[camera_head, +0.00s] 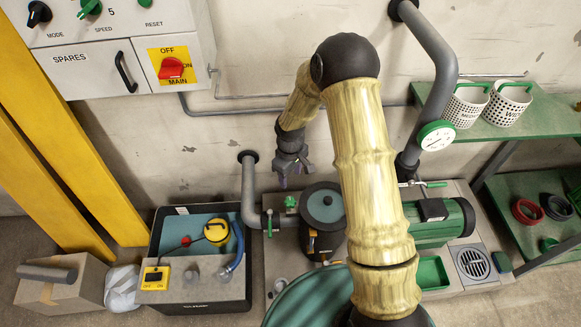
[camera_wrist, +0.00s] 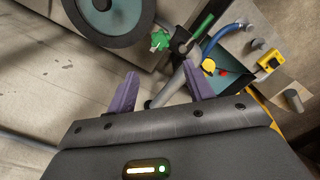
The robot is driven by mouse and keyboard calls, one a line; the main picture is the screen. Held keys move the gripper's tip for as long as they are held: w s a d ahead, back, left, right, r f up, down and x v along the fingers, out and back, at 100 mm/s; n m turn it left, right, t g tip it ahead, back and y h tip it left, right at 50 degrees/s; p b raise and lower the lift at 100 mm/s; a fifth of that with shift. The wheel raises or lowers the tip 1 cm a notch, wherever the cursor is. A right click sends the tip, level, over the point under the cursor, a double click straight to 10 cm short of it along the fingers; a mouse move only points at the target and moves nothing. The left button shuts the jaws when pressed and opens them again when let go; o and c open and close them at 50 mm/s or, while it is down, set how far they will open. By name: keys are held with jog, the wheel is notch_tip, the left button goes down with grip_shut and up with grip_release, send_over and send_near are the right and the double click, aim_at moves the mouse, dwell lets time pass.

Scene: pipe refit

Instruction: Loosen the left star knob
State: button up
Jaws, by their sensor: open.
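The green star knob (camera_head: 291,201) at the left of the pump's round cover (camera_head: 325,203) shows in the head view. In the wrist view the same green knob (camera_wrist: 160,41) sits beside the dark rim of the cover (camera_wrist: 72,12), beyond my fingertips. My gripper (camera_head: 291,180) hangs above the knob in the head view, apart from it. Its two purple fingers (camera_wrist: 160,75) are spread with nothing between them. My arm covers the right part of the pump, and I see no second star knob.
A grey pipe (camera_head: 249,190) with a green-handled valve (camera_head: 269,222) stands left of the knob. A black crate (camera_head: 165,235) holds a yellow gauge and a blue hose. A green motor (camera_head: 440,222) lies at right. A control cabinet (camera_head: 110,40) hangs at upper left.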

jog(key=shift+r, duration=1.5)
jog(key=s+d+r+m+t, duration=0.1)
jog(key=s+d+r+m, duration=0.4)
jog(key=s+r, duration=0.35)
jog(key=s+d+r+m+t, duration=0.2)
jog(key=s+d+r+m, duration=0.3)
jog(key=s+r, duration=0.4)
notch_tip(320, 180, up, 14)
jog(key=p, duration=1.5)
jog(key=shift+s+d+n, duration=0.4)
jog(key=shift+s+d, duration=0.05)
jog(key=shift+w+f, duration=0.1)
jog(key=shift+w, duration=0.05)
